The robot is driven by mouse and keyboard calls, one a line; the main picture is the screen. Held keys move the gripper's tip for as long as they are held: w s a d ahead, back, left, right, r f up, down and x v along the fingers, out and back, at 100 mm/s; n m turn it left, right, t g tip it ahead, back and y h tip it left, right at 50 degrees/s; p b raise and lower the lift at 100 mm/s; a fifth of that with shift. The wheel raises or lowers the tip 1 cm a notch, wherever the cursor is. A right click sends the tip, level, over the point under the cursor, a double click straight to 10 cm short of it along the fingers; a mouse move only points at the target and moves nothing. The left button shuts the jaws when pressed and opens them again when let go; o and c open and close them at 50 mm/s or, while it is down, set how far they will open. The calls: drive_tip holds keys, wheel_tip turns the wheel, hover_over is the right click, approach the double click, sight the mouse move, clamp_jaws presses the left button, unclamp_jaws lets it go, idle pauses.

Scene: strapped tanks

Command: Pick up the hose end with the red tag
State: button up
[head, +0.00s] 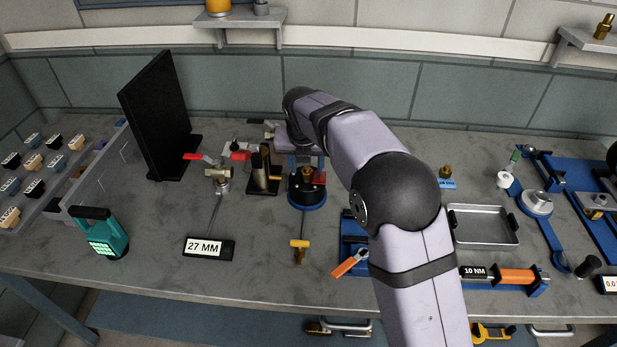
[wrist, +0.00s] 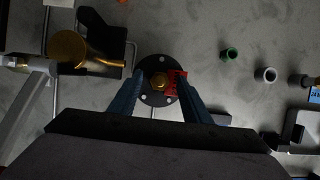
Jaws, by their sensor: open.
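In the wrist view, a brass fitting (wrist: 159,81) sits at the centre of a round black flange (wrist: 158,98) with pale bolt holes. A red tag (wrist: 177,79) with dark marks lies at its right side. I cannot tell whether a hose runs from it. My gripper (wrist: 161,76) is open, its two blue fingers on either side of the fitting, pointing down at it. I cannot tell their height above it.
A brass valve with a red lever (head: 217,172) and a brass-topped black stand (head: 263,172) stand close on the left. A metal tray (head: 483,226) is right of my arm. A tall black panel (head: 158,115) stands far left.

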clamp_jaws()
drive_tip(key=shift+r, duration=0.15)
